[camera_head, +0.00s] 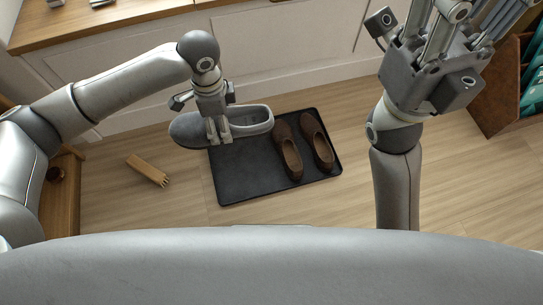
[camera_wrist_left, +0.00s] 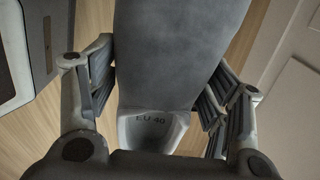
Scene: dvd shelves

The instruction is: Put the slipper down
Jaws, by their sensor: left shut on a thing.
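A grey slipper (camera_head: 246,119) is held in my left gripper (camera_head: 219,138), which is shut on its middle. The slipper's toe points left and its open heel end points right in the head view. It appears above the left part of a black tray (camera_head: 235,178) on the floor. In the left wrist view the slipper (camera_wrist_left: 180,50) lies between the fingers, with "EU 40" printed on its insole. My right gripper (camera_head: 440,45) is at the upper right, raised and apart from the slipper; its fingertips run toward the top edge, so its opening is unclear.
A pair of brown shoes (camera_head: 289,155) stands on the right half of the tray. A wooden brush-like block (camera_head: 148,171) lies on the floor at left. A cabinet (camera_head: 130,78) runs behind; a wooden shelf (camera_head: 500,105) with green items stands at right.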

